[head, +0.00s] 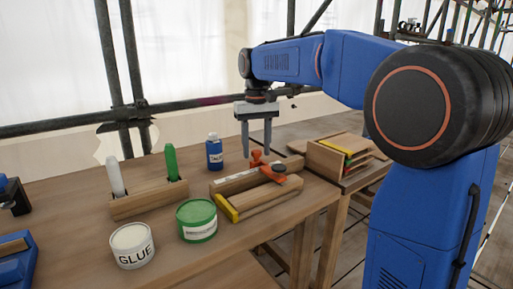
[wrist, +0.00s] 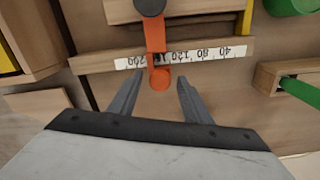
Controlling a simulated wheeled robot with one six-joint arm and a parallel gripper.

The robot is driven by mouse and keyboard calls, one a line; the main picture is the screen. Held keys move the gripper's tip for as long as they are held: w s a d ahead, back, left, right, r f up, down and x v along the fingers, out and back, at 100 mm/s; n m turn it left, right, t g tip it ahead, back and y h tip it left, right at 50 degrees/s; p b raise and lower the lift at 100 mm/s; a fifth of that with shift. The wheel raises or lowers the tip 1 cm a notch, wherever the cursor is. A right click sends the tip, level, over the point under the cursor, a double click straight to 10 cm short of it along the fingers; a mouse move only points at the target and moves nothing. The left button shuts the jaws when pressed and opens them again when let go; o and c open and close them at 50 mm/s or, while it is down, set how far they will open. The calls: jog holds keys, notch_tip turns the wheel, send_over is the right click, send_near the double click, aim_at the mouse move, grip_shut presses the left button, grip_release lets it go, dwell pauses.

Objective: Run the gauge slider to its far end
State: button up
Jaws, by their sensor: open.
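The gauge is a wooden rail (head: 230,183) with a white number strip, which shows upside down in the wrist view (wrist: 205,53). Its orange slider (head: 256,158) stands between the 200 and 120 marks, covering the numbers there; in the wrist view the slider (wrist: 156,40) crosses the rail, with a dark knob at its far side. My gripper (head: 257,152) is open and empty, pointing down over the rail. In the wrist view its fingertips (wrist: 160,76) lie either side of the slider's orange near tab, apart from it. Their exact height over it is unclear.
A yellow-ended wooden block (head: 227,208) lies in front of the rail. A green can (head: 197,220), glue pot (head: 132,245), blue bottle (head: 214,152) and marker holder (head: 150,200) stand left. A wooden rack (head: 328,160) stands right.

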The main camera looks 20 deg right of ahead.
grip_shut()
jog(key=w+d, duration=0.4)
jog(key=d, duration=0.8)
jog(key=shift+d, duration=0.4)
jog(key=shift+w+r, duration=0.1)
grip_release()
jog(key=shift+d, duration=0.1)
notch_tip(320, 180, up, 17)
jog(key=shift+r, duration=0.15)
